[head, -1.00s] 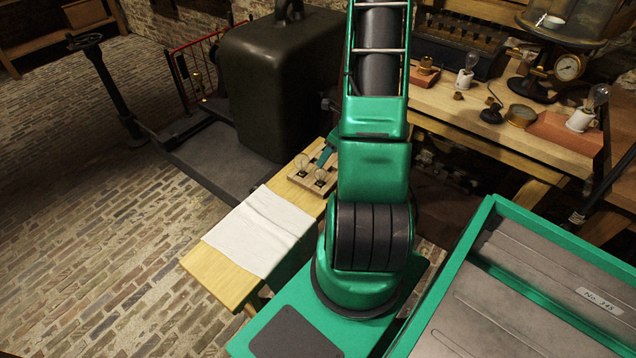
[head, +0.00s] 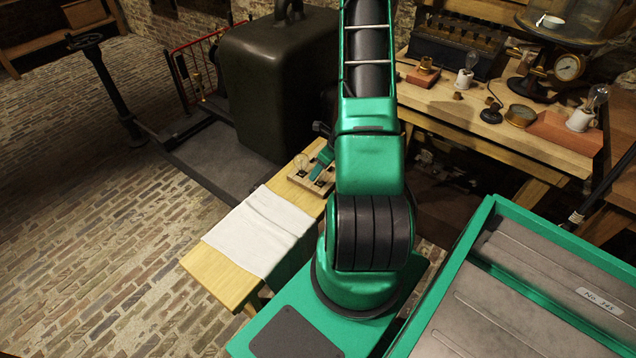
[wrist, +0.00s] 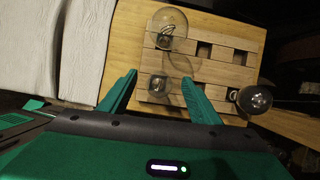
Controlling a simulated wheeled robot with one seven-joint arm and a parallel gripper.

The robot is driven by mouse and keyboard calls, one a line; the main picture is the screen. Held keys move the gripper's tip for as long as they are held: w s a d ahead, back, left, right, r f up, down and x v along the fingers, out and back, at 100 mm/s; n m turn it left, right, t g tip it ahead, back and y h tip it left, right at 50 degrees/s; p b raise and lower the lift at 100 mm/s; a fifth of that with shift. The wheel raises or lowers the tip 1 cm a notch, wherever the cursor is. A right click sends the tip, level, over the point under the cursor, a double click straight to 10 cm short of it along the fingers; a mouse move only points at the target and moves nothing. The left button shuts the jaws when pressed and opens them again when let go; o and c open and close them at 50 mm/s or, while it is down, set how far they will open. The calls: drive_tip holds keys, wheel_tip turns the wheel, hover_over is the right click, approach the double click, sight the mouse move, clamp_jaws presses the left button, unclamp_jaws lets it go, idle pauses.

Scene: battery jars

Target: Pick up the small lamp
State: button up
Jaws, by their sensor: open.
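A wooden slotted rack (wrist: 205,58) on the bench holds small glass lamps. In the wrist view, one lamp (wrist: 158,86) has its base between my finger tips, with its clear bulb leaning toward the right finger. A second lamp (wrist: 167,38) stands at the rack's upper left, beyond the fingers. A round glassy item (wrist: 256,99) is at the rack's right edge, outside the right finger. My gripper (wrist: 160,77) is open, with one finger either side of the nearer lamp. In the head view my gripper (head: 320,166) hides part of the rack; one lamp (head: 303,162) shows beside it.
A white cloth (head: 262,230) covers part of the narrow wooden bench (head: 215,268). A large dark tank (head: 275,85) stands behind the rack. A workbench (head: 500,118) with lamps and a gauge is at right. A green-rimmed tray (head: 480,215) is front right.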

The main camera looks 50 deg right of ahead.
drive_tip(key=shift+w+f, duration=0.15)
drive_tip(key=shift+f, duration=0.2)
drive_tip(key=c, duration=1.3)
drive_tip(key=shift+o, duration=0.2)
